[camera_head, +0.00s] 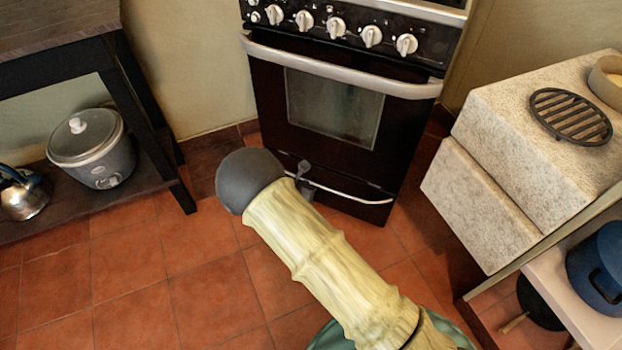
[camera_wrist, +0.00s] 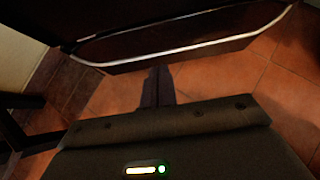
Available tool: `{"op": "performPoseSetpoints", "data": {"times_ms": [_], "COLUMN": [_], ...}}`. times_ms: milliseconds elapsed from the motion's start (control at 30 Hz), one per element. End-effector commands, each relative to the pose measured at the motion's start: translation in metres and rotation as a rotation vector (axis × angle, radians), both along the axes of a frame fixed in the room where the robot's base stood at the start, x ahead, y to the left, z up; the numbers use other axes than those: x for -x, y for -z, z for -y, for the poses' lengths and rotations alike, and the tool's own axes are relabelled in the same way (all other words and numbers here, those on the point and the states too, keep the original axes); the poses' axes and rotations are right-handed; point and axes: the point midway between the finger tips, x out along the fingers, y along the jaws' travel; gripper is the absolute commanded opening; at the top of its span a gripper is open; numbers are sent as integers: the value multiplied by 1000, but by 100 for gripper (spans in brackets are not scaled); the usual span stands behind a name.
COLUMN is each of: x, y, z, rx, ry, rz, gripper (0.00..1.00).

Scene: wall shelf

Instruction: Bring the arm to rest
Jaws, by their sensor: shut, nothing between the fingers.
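My arm (camera_head: 325,255) reaches up from the bottom of the head view, with pale links and a dark rounded joint at its far end. A small grey part shows just behind it in front of the oven's lower drawer; it looks like part of my gripper, but most is hidden by the arm. In the wrist view my gripper (camera_wrist: 157,84) shows two dark fingers together, shut and empty, over the tiled floor. The stove's lower front (camera_wrist: 180,35) lies beyond the fingertips, with no contact visible.
The stove (camera_head: 330,110) stands ahead. At left, a dark table (camera_head: 160,110) has a slow cooker (camera_head: 92,150) and a kettle (camera_head: 22,195) on its lower shelf. At right, a stone-faced counter (camera_head: 490,205) carries a round grate (camera_head: 571,114). A blue pot (camera_head: 597,268) stands nearer. Tiled floor (camera_head: 150,280) at left is clear.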

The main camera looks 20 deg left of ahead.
Motion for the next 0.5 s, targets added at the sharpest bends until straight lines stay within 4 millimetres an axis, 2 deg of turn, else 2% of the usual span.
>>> {"op": "performPoseSetpoints", "data": {"times_ms": [500], "x": [-3], "y": [-1], "z": [7], "rx": [-1], "ry": [16], "rz": [-1], "gripper": [0]}}
